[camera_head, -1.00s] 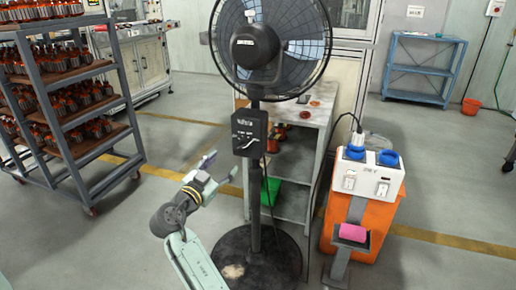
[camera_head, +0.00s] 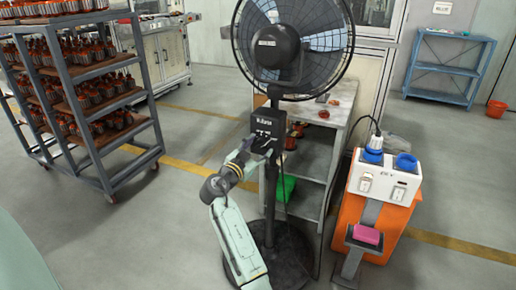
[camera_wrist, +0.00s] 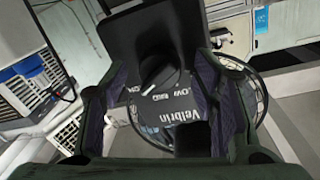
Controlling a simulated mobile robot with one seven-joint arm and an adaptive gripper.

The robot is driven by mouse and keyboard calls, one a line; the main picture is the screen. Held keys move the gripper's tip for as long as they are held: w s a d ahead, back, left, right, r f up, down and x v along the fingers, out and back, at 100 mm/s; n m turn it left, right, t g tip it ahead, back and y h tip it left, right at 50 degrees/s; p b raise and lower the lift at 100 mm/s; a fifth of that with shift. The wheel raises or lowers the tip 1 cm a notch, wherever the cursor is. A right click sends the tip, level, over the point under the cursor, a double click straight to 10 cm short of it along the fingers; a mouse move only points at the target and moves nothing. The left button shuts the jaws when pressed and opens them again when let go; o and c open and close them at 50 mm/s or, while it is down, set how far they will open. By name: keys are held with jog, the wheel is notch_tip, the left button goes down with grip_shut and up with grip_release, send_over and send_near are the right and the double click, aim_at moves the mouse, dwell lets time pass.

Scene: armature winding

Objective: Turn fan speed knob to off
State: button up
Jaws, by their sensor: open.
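The pedestal fan's black control box (camera_head: 268,126) is on the pole below the fan head (camera_head: 278,46). In the wrist view the dark round fan speed knob (camera_wrist: 158,72) is on the box face, between my two fingers. Upside-down white lettering, partly hidden, is beside it. My gripper (camera_wrist: 158,98) is open, with one finger on each side of the knob and a visible gap to it. In the head view my gripper (camera_head: 250,148) is at the lower front of the box and hides part of it. The knob's exact setting is hard to read.
The fan's round base (camera_head: 285,258) stands on the floor. Behind it is a grey shelf table (camera_head: 318,140). An orange cabinet with a white socket box (camera_head: 378,178) is to the right. A loaded rack (camera_head: 95,112) is at left, with open floor between.

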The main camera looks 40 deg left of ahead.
jog(key=shift+c, duration=0.5)
jog(key=c, duration=1.1)
jog(key=shift+o, duration=0.2)
